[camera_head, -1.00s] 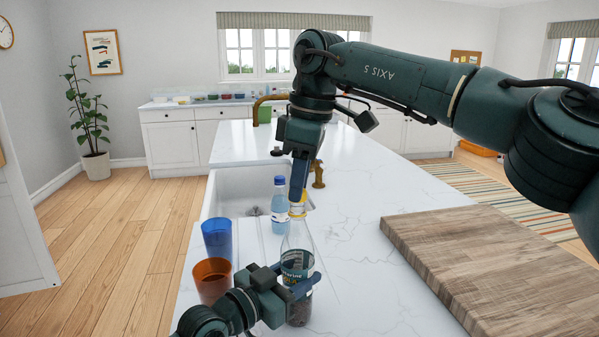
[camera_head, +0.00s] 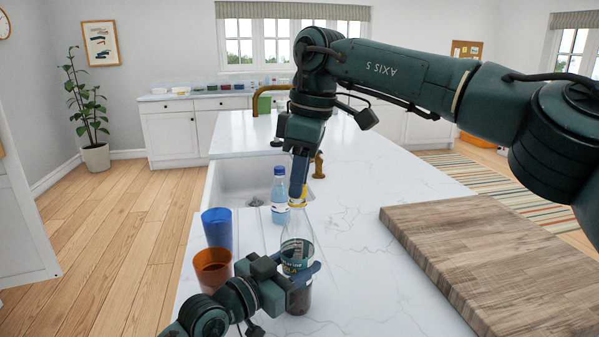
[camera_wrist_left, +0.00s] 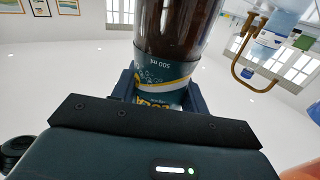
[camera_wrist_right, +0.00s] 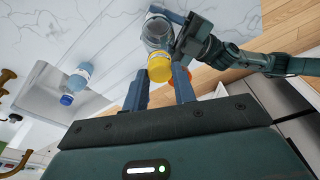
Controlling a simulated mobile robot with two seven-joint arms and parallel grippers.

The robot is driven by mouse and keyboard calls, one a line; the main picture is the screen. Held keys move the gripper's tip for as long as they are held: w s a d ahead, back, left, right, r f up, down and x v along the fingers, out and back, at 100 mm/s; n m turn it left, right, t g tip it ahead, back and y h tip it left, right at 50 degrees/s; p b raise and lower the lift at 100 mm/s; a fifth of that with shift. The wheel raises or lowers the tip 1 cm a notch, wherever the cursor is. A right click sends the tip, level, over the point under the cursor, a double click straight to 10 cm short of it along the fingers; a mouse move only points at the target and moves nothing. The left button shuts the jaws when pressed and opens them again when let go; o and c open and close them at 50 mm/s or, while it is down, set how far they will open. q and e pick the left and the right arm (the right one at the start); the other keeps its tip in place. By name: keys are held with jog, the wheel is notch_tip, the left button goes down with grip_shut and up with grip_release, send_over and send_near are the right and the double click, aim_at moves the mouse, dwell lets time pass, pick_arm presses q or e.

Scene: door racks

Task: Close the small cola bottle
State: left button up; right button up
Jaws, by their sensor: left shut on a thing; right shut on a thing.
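The small cola bottle (camera_head: 297,250), clear with dark cola low inside and a dark label, stands upright on the white counter. My left gripper (camera_head: 299,279) is shut around its lower body; the left wrist view shows the bottle (camera_wrist_left: 178,35) and its label close up between the fingers. A yellow cap (camera_head: 297,201) is at the bottle's mouth. My right gripper (camera_head: 298,186) points down from above and is shut on this cap. In the right wrist view the cap (camera_wrist_right: 160,68) lines up with the bottle neck; I cannot tell how tightly it is seated.
A blue cup (camera_head: 217,228) and an orange cup (camera_head: 212,270) stand left of the bottle. A blue-capped water bottle (camera_head: 279,195) stands behind, by the sink (camera_head: 232,186). A wooden board (camera_head: 490,260) lies to the right. The counter between board and bottle is clear.

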pick_arm(q)
grip_shut()
pick_arm(e)
jog(key=shift+f, duration=0.2)
jog(key=m, duration=0.3)
jog(key=o, duration=0.9)
jog(key=shift+r, duration=2.25)
jog(key=shift+o, duration=0.6)
